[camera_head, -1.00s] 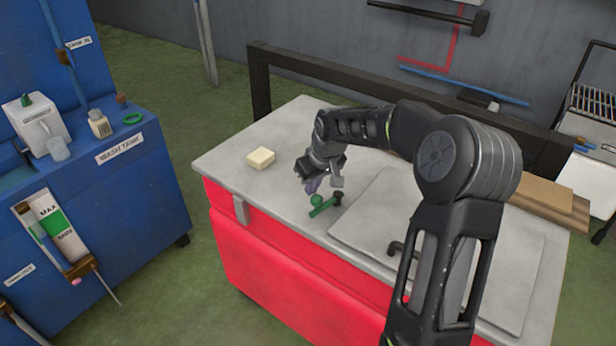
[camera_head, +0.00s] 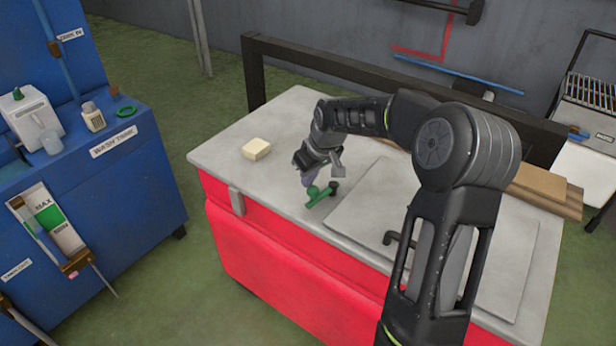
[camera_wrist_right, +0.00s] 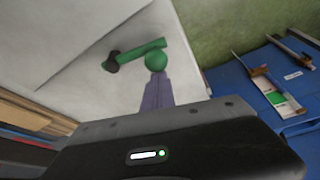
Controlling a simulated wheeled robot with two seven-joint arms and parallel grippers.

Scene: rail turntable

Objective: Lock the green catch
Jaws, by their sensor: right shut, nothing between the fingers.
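The green catch (camera_head: 322,195) is on the grey top of the red cabinet, near its front edge. It is a green bar with a round green knob and a dark end. In the right wrist view the green bar (camera_wrist_right: 140,52) lies above the fingertips, with its dark end to the left. My right gripper (camera_head: 309,182) is shut and empty, its purple-grey fingertips right at the green knob. In the right wrist view the fingers (camera_wrist_right: 157,92) reach up to the knob; I cannot tell whether they touch it. My left gripper is not in view.
A cream block (camera_head: 256,149) lies on the cabinet top (camera_head: 225,158), left of the arm. A raised flat lid (camera_head: 355,215) with a dark handle (camera_head: 392,238) is to the right. A blue wash tank (camera_head: 130,190) stands at the left, across a floor gap.

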